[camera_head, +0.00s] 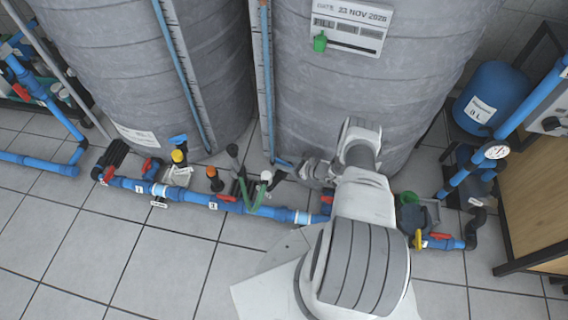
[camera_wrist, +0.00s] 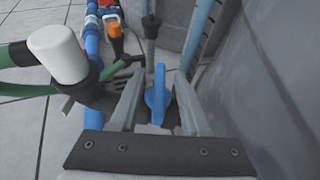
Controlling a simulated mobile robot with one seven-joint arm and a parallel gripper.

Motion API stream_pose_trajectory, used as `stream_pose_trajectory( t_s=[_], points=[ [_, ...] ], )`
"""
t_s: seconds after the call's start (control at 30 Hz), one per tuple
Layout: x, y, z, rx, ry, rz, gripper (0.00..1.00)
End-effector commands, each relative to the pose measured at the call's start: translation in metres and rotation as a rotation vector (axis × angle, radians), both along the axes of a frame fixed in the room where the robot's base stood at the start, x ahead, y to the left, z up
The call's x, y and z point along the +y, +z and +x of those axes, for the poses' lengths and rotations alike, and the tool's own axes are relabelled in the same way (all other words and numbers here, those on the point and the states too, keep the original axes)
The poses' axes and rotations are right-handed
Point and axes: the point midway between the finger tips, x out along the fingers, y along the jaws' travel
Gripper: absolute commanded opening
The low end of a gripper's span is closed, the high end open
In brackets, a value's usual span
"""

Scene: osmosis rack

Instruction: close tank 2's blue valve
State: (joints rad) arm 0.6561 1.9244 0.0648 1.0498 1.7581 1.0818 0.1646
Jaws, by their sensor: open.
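A blue valve handle (camera_wrist: 158,97) stands between the two fingers of my gripper (camera_wrist: 157,92) in the wrist view. The fingers are open, one on each side of it; I cannot tell whether either touches it. In the head view my gripper (camera_head: 288,174) is low at the foot of the right-hand tank (camera_head: 345,95), mostly hidden by my own arm. A bit of blue, perhaps the same handle (camera_head: 284,163), shows beside the fingers there. I cannot read which tank number it belongs to.
A white-capped fitting (camera_wrist: 57,54) with green hoses stands close left of my fingers. An orange-topped fitting (camera_wrist: 115,32) is beyond. The tank wall (camera_wrist: 290,90) is close on the right. Blue pipe (camera_head: 180,193) with red valves runs along the floor. Tiled floor in front is clear.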

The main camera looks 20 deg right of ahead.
Motion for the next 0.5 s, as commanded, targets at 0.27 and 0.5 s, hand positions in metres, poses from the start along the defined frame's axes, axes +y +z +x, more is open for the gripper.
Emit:
stream_pose_trajectory(
  t_s=[0.27,0.5],
  points=[
    [0.0001,0.0001,0.0001,0.000,0.000,0.000,0.35],
    [-0.0001,0.0000,-0.0001,0.000,0.000,0.000,0.00]
  ],
)
